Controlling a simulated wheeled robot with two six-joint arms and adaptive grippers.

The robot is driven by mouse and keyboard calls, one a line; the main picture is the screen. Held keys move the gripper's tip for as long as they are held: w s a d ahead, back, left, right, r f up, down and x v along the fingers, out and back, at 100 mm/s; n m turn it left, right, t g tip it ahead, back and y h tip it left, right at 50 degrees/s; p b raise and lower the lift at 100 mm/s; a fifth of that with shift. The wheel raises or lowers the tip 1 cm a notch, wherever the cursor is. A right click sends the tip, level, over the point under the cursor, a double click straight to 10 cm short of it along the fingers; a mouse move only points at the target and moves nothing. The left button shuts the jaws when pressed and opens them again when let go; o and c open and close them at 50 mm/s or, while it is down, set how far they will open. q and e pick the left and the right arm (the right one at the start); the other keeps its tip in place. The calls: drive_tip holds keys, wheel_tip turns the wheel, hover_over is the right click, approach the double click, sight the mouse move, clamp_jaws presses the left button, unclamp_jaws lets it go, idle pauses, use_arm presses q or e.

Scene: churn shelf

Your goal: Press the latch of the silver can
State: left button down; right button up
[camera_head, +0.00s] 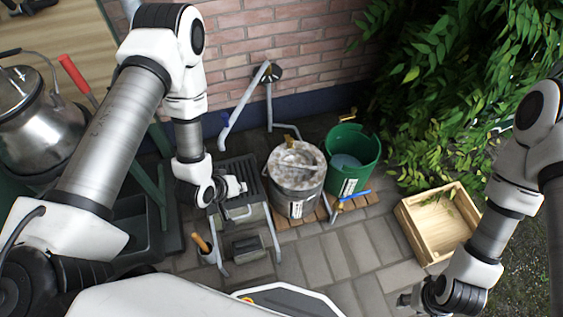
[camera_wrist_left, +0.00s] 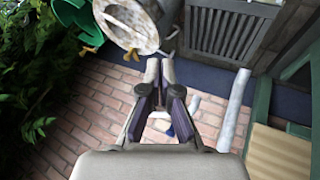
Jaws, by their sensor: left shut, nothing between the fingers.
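A silver-grey can (camera_head: 296,200) with a mottled lid and a white label stands upright in the middle of the head view. Its lid also shows at the top of the left wrist view (camera_wrist_left: 128,22).
A green bucket (camera_head: 365,178) stands right of the can, with a blue-handled tool (camera_head: 352,196) in front. A shiny metal churn (camera_head: 40,130) is at far left. An open wooden crate (camera_head: 407,224) sits at right by leafy plants (camera_head: 440,100). Brick wall (camera_head: 320,40) stands behind; paving in front is mostly clear.

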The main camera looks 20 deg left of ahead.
use_arm(q)
drive_tip(key=w+a+f+n+t+h+b, duration=0.2)
drive_tip(key=w+f+n+t+b, duration=0.3)
drive_tip(key=w+f+b, duration=0.8)
drive_tip(key=w+t+b, duration=0.1)
drive_tip(key=w+b, duration=0.3)
drive_tip(key=w+d+f+n+t+h+b, duration=0.1)
drive_tip(key=w+t+b, duration=0.1)
drive_tip(key=w+b, duration=0.3)
drive_tip(key=w+d+n+t+b, duration=0.1)
drive_tip(key=w+b, duration=0.3)
drive_tip(key=b, duration=0.1)
drive_tip(key=shift+w+f+t+h, duration=0.15)
drive_tip(key=shift+f+t+h, duration=0.15)
drive_tip(key=shift+f+h, duration=0.1)
drive_tip(key=d, duration=0.1)
drive_tip(key=w+d+b, duration=0.1)
drive_tip(key=d+b, duration=0.1)
drive_tip(key=shift+w+d, duration=0.1)
drive_tip(key=shift+w, duration=0.15)
drive_tip(key=shift+w+d+n, duration=0.1)
drive_tip(key=shift+d+n, duration=0.05)
drive_tip(key=shift+n, duration=0.15)
use_arm(e)
wheel_tip(320, 180, down, 33)
drive_tip(key=shift+w, duration=0.15)
use_arm(q)
drive_tip(key=shift+r, duration=0.1)
use_arm(e)
drive_tip(key=shift+d, duration=0.15)
